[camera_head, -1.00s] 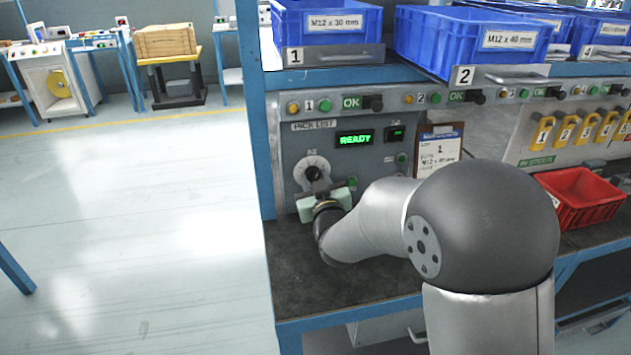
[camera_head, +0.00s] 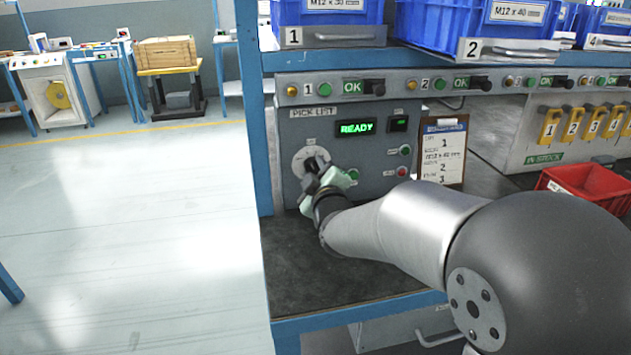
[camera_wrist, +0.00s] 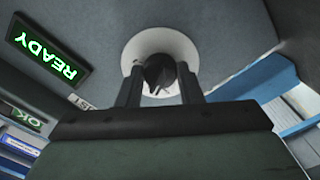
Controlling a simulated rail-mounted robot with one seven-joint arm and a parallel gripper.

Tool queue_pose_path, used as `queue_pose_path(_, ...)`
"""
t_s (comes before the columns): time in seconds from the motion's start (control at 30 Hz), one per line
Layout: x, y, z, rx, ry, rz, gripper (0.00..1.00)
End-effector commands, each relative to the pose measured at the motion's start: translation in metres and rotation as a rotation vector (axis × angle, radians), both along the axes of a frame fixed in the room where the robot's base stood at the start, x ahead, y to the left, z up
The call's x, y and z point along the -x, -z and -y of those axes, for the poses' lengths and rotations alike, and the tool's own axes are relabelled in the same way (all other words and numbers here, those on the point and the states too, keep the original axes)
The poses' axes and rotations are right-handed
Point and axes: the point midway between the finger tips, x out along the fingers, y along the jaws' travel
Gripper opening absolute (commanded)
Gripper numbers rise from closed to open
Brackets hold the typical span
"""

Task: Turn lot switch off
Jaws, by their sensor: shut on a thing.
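The lot switch is a black rotary knob (camera_wrist: 160,75) on a round white dial plate, on the grey pick list panel (camera_head: 378,155). In the head view the white dial (camera_head: 302,160) shows at the panel's left, with the knob partly hidden by my gripper. My gripper (camera_wrist: 160,88) is shut on the knob, one dark finger on each side of it. It also shows in the head view (camera_head: 318,172), reaching the panel from the front. The knob's pointer setting cannot be read clearly.
A green READY display (camera_head: 356,128) is lit above the dial. A green button (camera_head: 352,175) sits close to my gripper's right, and a red button (camera_head: 402,172) lies further right. The dark bench top (camera_head: 300,270) below is clear.

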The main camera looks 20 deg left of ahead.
Motion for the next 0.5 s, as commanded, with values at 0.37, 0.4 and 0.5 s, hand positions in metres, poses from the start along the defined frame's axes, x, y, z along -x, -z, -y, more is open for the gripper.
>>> queue_pose_path(0.37,0.0,0.0005,0.0,0.301,0.0,0.175,0.1)
queue_pose_path(0.4,-0.0001,0.0003,0.0,0.329,0.0,0.191,0.1)
queue_pose_path(0.5,-0.0003,-0.0001,0.0001,0.394,0.0,0.229,0.1)
